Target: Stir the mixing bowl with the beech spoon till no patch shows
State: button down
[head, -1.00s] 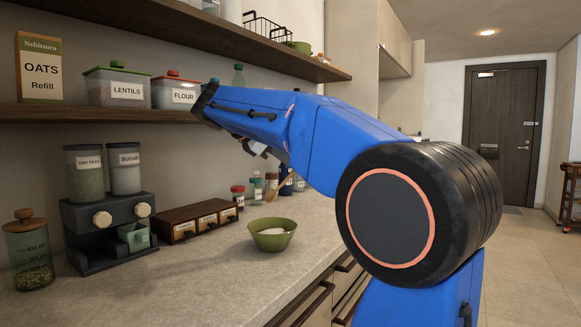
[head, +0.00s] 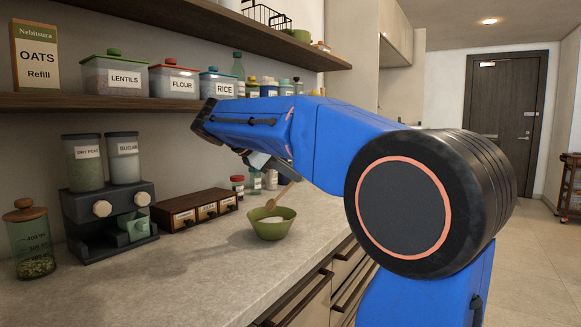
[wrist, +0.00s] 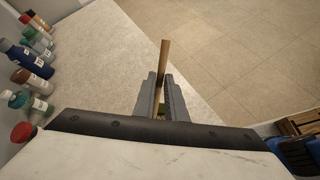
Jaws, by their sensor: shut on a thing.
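The green mixing bowl (head: 271,229) stands on the counter in the head view, with white content (head: 271,220) visible inside. The beech spoon (head: 282,195) slants up from the bowl toward my gripper (head: 264,165); its lower end is in or just over the bowl, and I cannot tell if it touches the content. In the wrist view the spoon's handle (wrist: 163,60) stands between the two fingers of my gripper (wrist: 161,85), which is shut on it. My wrist parts hide nearly all of the bowl there. Any patches are too small to tell.
A drawer box (head: 196,211) and a dark dispenser stand (head: 108,215) with jars are left of the bowl. Small bottles (head: 255,182) stand behind it, and coloured bottles (wrist: 30,62) line the wrist view's left. The counter (head: 190,275) in front is clear.

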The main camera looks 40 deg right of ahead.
jog(key=shift+f, duration=2.65)
jog(key=shift+a, duration=0.1)
